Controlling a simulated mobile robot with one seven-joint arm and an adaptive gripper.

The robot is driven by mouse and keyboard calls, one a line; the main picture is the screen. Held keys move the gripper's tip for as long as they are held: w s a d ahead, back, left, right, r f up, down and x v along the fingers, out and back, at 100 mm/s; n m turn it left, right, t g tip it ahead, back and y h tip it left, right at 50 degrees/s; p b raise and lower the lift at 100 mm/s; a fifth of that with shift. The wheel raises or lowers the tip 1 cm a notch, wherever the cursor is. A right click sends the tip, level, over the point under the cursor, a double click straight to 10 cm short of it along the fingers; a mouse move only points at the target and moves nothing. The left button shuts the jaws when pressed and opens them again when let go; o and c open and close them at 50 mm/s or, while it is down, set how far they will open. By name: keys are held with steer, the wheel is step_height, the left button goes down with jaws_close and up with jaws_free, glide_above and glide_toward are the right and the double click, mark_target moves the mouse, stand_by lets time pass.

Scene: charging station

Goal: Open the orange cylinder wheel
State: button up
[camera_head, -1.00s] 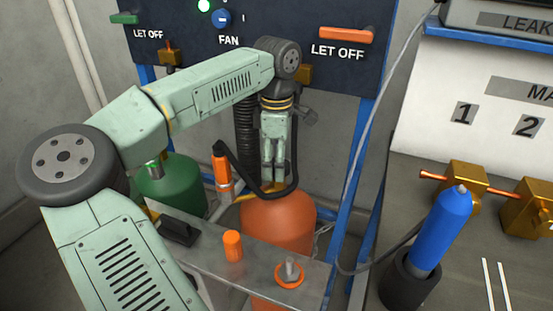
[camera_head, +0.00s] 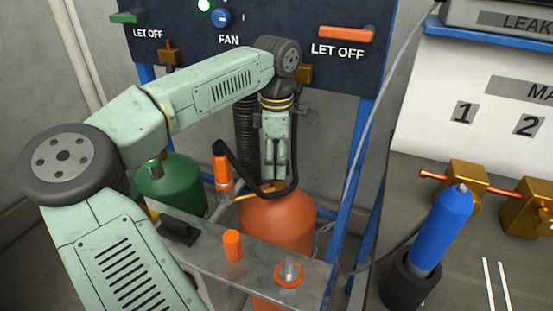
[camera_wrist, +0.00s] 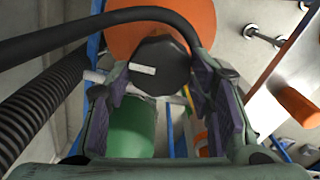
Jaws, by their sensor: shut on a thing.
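The orange cylinder (camera_head: 278,225) stands upright behind the metal shelf in the head view. Its upper part also shows at the top of the wrist view (camera_wrist: 190,18). Its dark, many-sided wheel (camera_wrist: 160,66) with a pale label sits between my fingers in the wrist view. My gripper (camera_head: 274,178) points down over the cylinder's top and is shut on the wheel, a finger on each side. In the head view my fingers and a black hose hide the wheel.
A black hose (camera_head: 235,172) curves close around my gripper. A green cylinder (camera_head: 172,188) stands to the left. The metal shelf (camera_head: 205,245) in front carries an orange cap (camera_head: 232,246) and a bolt-like fitting. A blue frame post (camera_head: 350,180) rises at the right.

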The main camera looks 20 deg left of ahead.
steer(key=n, duration=0.3)
steer(key=shift+s+n+b, duration=0.1)
steer(key=shift+n+b, duration=0.3)
steer(key=n+b, duration=0.1)
steer(key=n, duration=0.3)
steer(key=shift+n, duration=0.3)
steer(key=n, duration=0.4)
steer(key=shift+d+n+b, duration=0.1)
steer(key=shift+n+b, duration=0.2)
steer(key=shift+b, duration=0.1)
steer(key=shift+s+d+n+b, duration=0.1)
steer(key=shift+n+b, duration=0.25)
steer(key=shift+n, duration=1.75)
steer(key=o, duration=1.2)
steer(key=shift+c, duration=0.2)
steer(key=shift+r, duration=0.1)
